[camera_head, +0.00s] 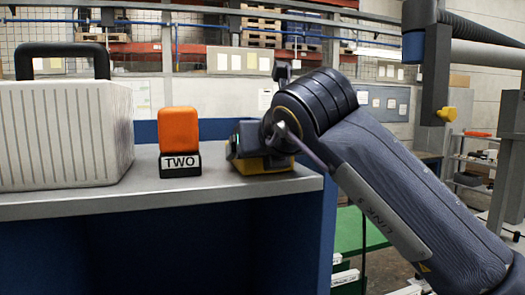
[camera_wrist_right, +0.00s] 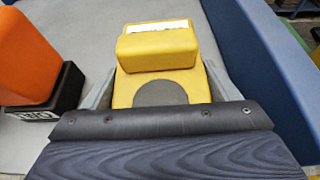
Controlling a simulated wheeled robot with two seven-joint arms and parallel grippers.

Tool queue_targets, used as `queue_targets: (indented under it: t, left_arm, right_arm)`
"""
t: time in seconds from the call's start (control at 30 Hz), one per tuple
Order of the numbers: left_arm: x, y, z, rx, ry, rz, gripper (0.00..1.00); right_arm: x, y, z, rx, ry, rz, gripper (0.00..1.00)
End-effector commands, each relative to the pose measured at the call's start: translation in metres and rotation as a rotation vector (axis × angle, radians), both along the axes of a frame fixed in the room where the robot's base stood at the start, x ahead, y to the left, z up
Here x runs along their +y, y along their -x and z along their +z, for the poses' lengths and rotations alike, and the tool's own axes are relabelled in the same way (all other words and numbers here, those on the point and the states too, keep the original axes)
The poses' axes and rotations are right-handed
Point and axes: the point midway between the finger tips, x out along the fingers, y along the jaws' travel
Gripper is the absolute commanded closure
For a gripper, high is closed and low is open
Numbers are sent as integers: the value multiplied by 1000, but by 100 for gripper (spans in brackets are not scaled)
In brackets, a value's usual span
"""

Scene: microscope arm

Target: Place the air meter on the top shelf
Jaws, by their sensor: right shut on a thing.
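The air meter, a yellow device with a dark grey round patch (camera_wrist_right: 160,93), is between the fingers of my right gripper (camera_wrist_right: 158,88) in the wrist view. In the head view the yellow and dark meter (camera_head: 258,165) is at the right end of the grey shelf top (camera_head: 225,187). It looks on or just above the surface; I cannot tell which. My right gripper is shut on it, with its fingers partly hidden behind the wrist in the head view. My left gripper is not in view.
An orange device on a black stand marked TWO (camera_head: 180,150) stands left of the meter, close by. The shelf's right edge is close to the meter.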

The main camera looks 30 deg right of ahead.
Motion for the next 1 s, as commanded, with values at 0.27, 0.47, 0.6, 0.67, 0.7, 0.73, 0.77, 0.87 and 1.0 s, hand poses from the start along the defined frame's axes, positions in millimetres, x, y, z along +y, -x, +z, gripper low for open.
queue_targets:
  t: [0.27,0.47,0.6,0.67,0.7,0.73,0.77,0.87,1.0]
  left_arm:
    - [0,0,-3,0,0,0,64]
    - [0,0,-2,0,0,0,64]
    - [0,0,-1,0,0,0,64]
    - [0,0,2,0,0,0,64]
    - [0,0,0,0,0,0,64]
    - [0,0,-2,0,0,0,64]
    - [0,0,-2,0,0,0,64]
    - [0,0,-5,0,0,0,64]
    - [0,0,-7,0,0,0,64]
  right_arm:
    - [0,0,-3,-1,1,0,14]
    - [0,0,-3,0,1,0,0]
    - [0,0,-2,0,1,0,0]
    - [0,0,2,-1,1,0,0]
    - [1,3,2,-2,1,1,0]
    - [2,6,3,-3,1,2,0]
    - [3,10,5,-3,1,1,0]
    - [7,27,11,-4,-1,4,0]
    - [14,55,24,-5,1,4,0]
